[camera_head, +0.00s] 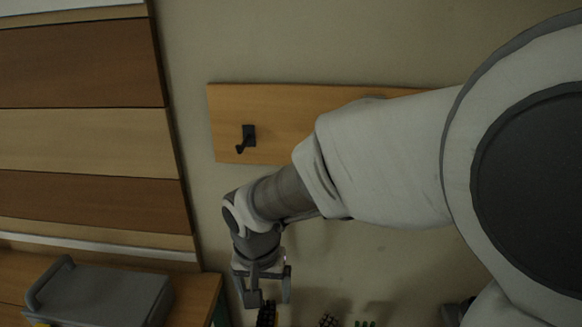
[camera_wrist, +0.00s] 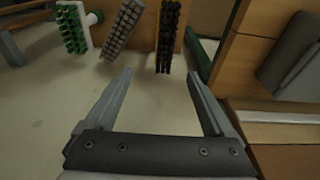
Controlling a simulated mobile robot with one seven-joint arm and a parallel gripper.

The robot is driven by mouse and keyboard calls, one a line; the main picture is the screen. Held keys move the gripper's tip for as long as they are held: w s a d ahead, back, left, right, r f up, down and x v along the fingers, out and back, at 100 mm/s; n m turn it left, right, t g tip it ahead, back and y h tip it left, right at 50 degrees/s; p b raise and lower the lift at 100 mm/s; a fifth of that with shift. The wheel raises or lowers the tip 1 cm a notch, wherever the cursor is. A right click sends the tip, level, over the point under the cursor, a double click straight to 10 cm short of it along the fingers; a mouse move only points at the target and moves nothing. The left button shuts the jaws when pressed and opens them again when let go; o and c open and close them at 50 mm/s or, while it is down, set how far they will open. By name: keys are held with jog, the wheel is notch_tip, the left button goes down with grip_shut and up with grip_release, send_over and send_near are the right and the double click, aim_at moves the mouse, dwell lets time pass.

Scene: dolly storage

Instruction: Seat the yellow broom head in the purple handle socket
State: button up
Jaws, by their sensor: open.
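My gripper (camera_head: 269,292) points down near the bottom of the head view. In the wrist view my gripper (camera_wrist: 158,75) has its two fingers wide apart with nothing between them. Beyond the fingertips are a black-bristled head (camera_wrist: 168,35), a grey-bristled head (camera_wrist: 123,28) and a green-bristled head (camera_wrist: 70,27), side by side and apart from the fingers.
A wooden wall board (camera_head: 225,125) carries a dark hook (camera_head: 249,135). A grey box with a handle (camera_head: 100,295) sits on a wooden cabinet (camera_head: 195,295) at lower left. Wooden cabinet panels (camera_wrist: 255,45) stand on the right in the wrist view.

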aim_at(266, 318)
jog(key=f, duration=0.6)
jog(key=w+a+f+b, duration=0.1)
jog(key=f, duration=0.5)
jog(key=w+f+b, duration=0.1)
jog(key=f, duration=0.5)
jog(key=shift+w+a+f, duration=0.2)
jog(key=shift+f, duration=0.1)
grip_shut()
